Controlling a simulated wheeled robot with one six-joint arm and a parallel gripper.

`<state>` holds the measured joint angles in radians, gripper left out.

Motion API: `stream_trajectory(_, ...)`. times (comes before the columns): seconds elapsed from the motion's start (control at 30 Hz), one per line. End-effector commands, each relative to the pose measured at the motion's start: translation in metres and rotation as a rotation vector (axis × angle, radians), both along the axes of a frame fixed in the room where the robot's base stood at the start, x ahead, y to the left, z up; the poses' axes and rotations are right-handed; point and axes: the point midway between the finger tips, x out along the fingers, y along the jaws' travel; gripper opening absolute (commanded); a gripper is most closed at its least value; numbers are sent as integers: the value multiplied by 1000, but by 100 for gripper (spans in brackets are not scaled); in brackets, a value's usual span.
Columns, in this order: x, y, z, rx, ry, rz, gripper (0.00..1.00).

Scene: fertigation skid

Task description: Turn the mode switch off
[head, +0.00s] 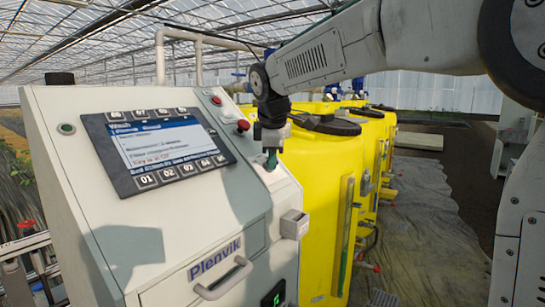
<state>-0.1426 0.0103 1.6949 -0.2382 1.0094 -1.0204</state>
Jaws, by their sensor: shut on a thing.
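The control cabinet (222,205) stands at the left with a sloped front panel. My gripper (271,150) points down at the right edge of this panel, below and right of a red button. It is shut on a small dark green piece at the panel, which I take to be the mode switch (271,161). The fingers hide most of the switch, so its pointer and its setting cannot be read.
A display with buttons (160,145) is left of my gripper. The red button (243,125) sits close by. A grey box (294,224) and a handle (223,278) stick out below. Yellow tanks (322,190) stand close on the right.

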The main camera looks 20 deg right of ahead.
Motion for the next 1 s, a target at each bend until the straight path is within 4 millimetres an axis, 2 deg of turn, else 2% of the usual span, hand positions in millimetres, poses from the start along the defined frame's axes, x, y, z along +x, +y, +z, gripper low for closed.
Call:
stream_trajectory(0.6, -1, 0, -3, -23, -9, 29, 0)
stream_trajectory(0.63, -1, 0, -3, -23, -9, 29, 25)
stream_trajectory(0.67, -1, 0, -3, -23, -9, 29, 30)
stream_trajectory(1.0, -2, 1, 3, -21, -15, 29, 30)
